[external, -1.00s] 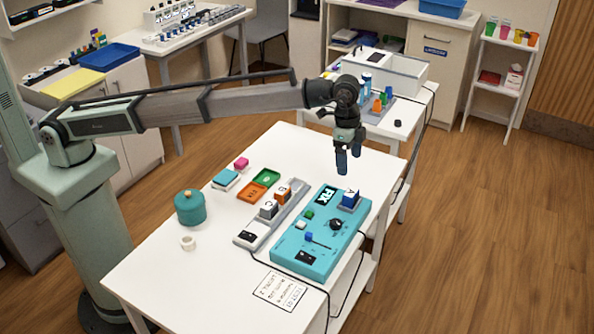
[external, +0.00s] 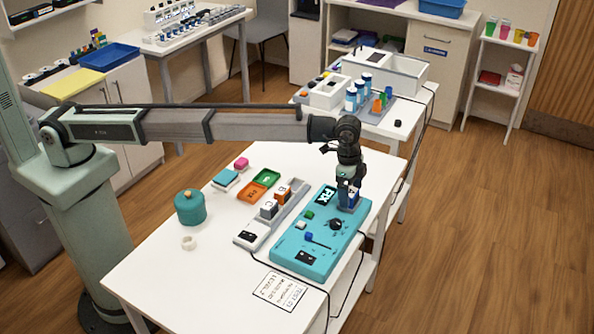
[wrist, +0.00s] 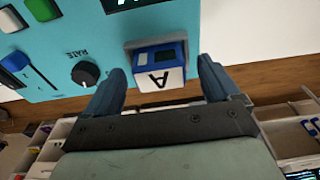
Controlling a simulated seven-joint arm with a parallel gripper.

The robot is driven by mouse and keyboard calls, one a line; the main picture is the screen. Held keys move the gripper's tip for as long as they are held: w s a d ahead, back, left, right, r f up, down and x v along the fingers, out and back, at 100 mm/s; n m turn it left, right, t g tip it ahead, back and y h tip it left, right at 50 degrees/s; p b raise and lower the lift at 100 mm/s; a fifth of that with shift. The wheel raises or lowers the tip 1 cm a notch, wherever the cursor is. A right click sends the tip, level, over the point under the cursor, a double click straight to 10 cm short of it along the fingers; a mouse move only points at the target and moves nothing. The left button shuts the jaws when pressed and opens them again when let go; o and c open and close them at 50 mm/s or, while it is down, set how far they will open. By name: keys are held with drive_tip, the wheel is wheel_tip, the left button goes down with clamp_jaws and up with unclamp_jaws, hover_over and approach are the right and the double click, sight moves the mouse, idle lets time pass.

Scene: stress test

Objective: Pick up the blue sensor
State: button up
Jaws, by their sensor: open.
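The blue sensor (wrist: 160,68) is a small block with a blue top and a white face marked "A". It sits in a grey socket at the edge of the teal panel (wrist: 90,45). In the external view the teal panel (external: 300,255) lies on the white table, and the sensor is mostly hidden by my gripper (external: 349,198). In the wrist view my gripper (wrist: 162,85) is open, with one blue finger on each side of the sensor. Gaps show between the fingers and the block.
The panel carries a black RATE knob (wrist: 86,73), a slider and a green button (wrist: 13,62). Left of it is a grey rack (external: 270,218) with blocks marked B and C. A teal pot (external: 190,208) and coloured trays stand farther left.

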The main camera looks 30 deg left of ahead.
drive_tip(key=shift+f, duration=0.2)
drive_tip(key=c, duration=1.2)
